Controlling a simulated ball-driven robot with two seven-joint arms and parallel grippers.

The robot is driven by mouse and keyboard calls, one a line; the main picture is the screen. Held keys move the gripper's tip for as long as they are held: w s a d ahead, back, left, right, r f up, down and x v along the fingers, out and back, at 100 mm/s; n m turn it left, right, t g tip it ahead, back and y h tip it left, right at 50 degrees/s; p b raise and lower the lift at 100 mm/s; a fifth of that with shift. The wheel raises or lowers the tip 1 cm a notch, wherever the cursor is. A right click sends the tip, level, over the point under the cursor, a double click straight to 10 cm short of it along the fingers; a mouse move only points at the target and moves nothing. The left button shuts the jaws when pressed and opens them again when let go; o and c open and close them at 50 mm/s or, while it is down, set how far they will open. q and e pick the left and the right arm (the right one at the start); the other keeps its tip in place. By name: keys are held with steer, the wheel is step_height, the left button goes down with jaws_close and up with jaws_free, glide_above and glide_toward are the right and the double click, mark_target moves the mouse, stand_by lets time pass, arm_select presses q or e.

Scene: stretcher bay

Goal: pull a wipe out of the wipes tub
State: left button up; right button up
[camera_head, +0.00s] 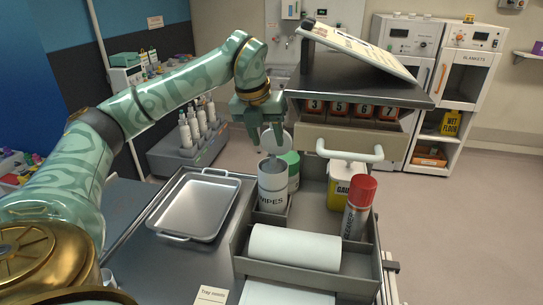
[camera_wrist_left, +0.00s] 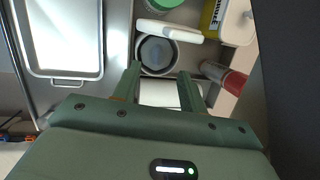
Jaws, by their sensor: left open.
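The wipes tub (camera_head: 272,190), a white cylinder with a dark label, stands upright in a grey compartment of the cart-top organiser. Its lid (camera_head: 284,137) is open, tilted up at the far side; it also shows in the left wrist view (camera_wrist_left: 168,30). The tub's round mouth (camera_wrist_left: 157,53) faces the wrist camera, its inside greyish; I cannot make out a separate wipe. My left gripper (camera_head: 264,138) is open and empty above the tub, pointing down. Its fingers show in the wrist view (camera_wrist_left: 160,76), apart and near the tub's near rim. My right gripper is not in view.
A green-lidded container (camera_head: 293,166) stands right behind the tub. A yellow box (camera_head: 338,190) and red-capped spray can (camera_head: 358,208) stand to the right. A white roll (camera_head: 295,248) lies in front. An empty metal tray (camera_head: 198,207) is left. A shelf (camera_head: 352,83) rises behind.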

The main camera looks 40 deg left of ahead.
mark_target(272, 157)
arm_select(q)
steer(key=x, duration=0.5)
steer(key=shift+w+f+b, duration=0.1)
steer(key=shift+f+b, duration=0.2)
